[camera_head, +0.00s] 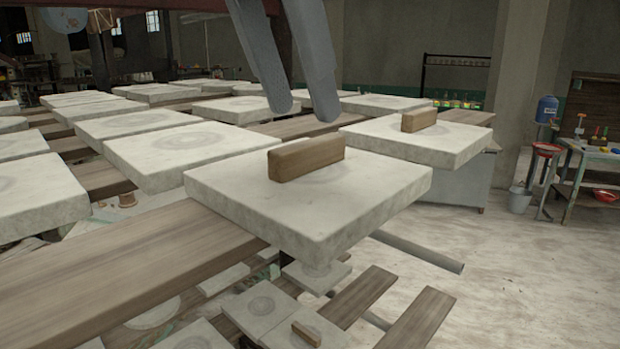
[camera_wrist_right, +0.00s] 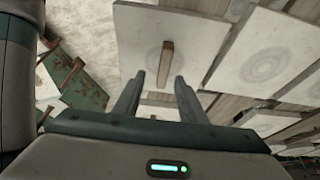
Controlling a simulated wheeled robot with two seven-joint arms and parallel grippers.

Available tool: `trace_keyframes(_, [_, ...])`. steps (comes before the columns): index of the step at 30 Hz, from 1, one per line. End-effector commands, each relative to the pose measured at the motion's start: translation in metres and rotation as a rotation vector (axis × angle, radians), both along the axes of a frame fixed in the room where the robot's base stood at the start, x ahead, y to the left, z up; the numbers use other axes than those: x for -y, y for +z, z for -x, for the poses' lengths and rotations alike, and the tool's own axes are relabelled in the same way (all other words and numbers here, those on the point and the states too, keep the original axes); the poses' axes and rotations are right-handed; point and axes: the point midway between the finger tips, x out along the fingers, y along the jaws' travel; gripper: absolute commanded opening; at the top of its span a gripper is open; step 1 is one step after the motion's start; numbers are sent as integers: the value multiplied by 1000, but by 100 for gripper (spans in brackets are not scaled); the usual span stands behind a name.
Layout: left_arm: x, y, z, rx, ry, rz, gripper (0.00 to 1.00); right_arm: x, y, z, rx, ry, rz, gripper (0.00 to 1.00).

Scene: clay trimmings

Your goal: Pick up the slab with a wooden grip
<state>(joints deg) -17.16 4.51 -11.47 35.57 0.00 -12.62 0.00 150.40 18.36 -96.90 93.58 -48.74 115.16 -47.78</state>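A pale square slab with a wooden grip (camera_head: 230,192) lies at the middle of the head view. Its brown block grip (camera_head: 305,158) stands upright on top. A second such slab (camera_head: 455,145) with a wooden grip (camera_head: 418,120) lies behind and to the right. My right gripper (camera_head: 303,108) hangs above, fingers apart and empty. In the right wrist view, a slab (camera_wrist_right: 195,35) with a wooden grip (camera_wrist_right: 166,64) lies beyond the open fingertips (camera_wrist_right: 157,82); the grip is not between them. I cannot tell which slab this is. My left gripper is not in view.
Several plain slabs (camera_head: 180,143) lie in rows on wooden planks (camera_head: 130,265) to the left and behind. Smaller slabs and planks (camera_head: 362,297) are lower down in front. A work table (camera_head: 600,155), bucket (camera_head: 520,199) and free pale floor (camera_head: 530,280) are at the right.

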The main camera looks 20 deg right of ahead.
Motion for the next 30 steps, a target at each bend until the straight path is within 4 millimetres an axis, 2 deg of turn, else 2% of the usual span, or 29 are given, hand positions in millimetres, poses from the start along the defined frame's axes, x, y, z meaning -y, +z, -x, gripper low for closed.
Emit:
trace_keyframes(8, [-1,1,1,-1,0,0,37,1,-4,-2,-3,1,0,38])
trace_keyframes(21, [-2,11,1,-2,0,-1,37,10,-42,-13,-4,2,0,38])
trace_keyframes(30, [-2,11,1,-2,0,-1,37,12,-49,-15,0,0,0,38])
